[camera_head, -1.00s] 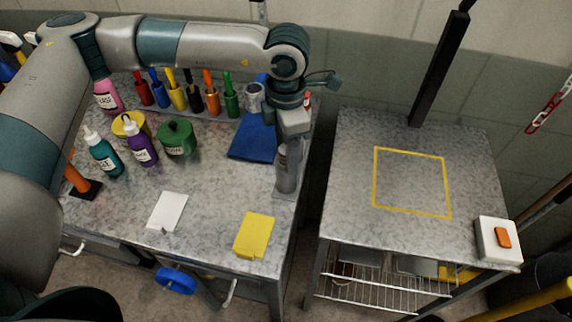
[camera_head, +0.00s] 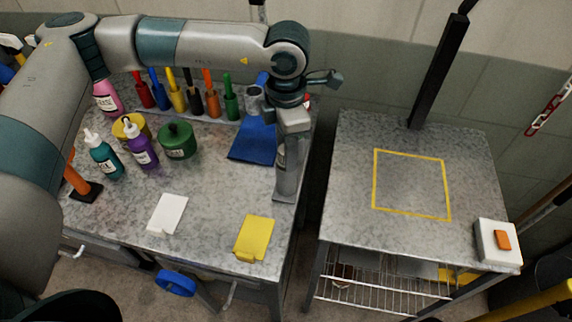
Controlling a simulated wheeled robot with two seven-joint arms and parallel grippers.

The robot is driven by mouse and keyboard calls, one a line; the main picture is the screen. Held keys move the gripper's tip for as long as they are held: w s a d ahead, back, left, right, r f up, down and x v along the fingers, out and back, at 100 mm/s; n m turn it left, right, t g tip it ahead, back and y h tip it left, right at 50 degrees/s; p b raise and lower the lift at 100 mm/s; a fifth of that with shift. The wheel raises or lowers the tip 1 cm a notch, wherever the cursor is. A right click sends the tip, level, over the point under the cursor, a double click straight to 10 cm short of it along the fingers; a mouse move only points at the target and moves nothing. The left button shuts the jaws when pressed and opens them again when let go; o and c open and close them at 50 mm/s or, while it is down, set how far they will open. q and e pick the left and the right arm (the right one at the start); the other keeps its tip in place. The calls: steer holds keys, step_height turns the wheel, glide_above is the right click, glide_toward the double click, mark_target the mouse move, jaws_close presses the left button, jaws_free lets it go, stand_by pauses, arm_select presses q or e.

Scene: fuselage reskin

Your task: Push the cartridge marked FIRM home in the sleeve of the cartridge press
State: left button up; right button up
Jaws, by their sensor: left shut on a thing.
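My left gripper (camera_head: 292,130) points down at the right edge of the left bench. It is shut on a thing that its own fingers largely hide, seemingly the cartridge. Directly below stands a grey upright cylinder on a small base, which looks like the sleeve of the cartridge press (camera_head: 286,183). The gripper is in line with its top. I cannot read a FIRM mark, nor tell how deep the cartridge sits. My right gripper is not in view.
The left bench holds bottles, a green pot (camera_head: 177,141), a row of coloured-handled tools, a blue cloth (camera_head: 253,138), a white card (camera_head: 168,213) and a yellow pad (camera_head: 254,238). The right table (camera_head: 345,220) has a clear yellow-outlined square and a white box with an orange button (camera_head: 502,240).

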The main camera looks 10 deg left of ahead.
arm_select(q)
steer(key=shift+r+p, duration=0.85)
steer(key=shift+r, duration=3.9)
steer(key=shift+r, duration=1.45)
